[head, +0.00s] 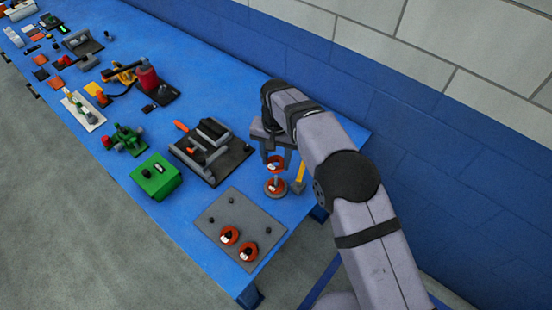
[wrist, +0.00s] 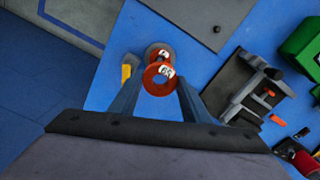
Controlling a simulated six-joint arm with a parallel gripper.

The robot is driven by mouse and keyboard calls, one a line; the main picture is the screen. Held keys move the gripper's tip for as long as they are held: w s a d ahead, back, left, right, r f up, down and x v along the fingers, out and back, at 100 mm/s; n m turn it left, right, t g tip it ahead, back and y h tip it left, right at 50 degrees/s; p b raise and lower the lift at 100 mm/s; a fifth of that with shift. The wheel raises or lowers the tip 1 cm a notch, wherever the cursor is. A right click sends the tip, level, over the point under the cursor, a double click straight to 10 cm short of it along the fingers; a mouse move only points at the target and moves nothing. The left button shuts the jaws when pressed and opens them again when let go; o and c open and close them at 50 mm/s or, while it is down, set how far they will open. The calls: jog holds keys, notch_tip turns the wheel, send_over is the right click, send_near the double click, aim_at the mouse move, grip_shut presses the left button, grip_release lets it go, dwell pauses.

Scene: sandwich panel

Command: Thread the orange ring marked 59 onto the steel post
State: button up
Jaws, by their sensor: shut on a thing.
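My gripper (head: 276,162) is shut on an orange ring (head: 274,163), held above the right end of the blue table. In the wrist view this ring (wrist: 149,82) sits between the fingertips (wrist: 159,80). The steel post is not clearly visible; the held ring and fingers block that spot.
A grey plate (head: 218,207) in front carries two more orange rings (head: 229,236) (head: 248,252) and several dark pegs. A black fixture (head: 225,163) and a green box (head: 157,183) stand to the left.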

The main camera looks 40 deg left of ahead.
jog(key=shift+f, duration=0.15)
jog(key=b, duration=0.3)
send_over(276, 177)
jog(key=shift+f, duration=2.35)
jog(key=shift+f, duration=0.25)
jog(key=shift+f+b, duration=0.35)
jog(key=shift+b, duration=0.1)
jog(key=shift+f+b, duration=1.55)
jog(key=shift+f, duration=0.8)
dwell(0.6)
jog(key=o, duration=1.5)
jog(key=shift+c, duration=0.2)
jog(key=shift+r, duration=0.15)
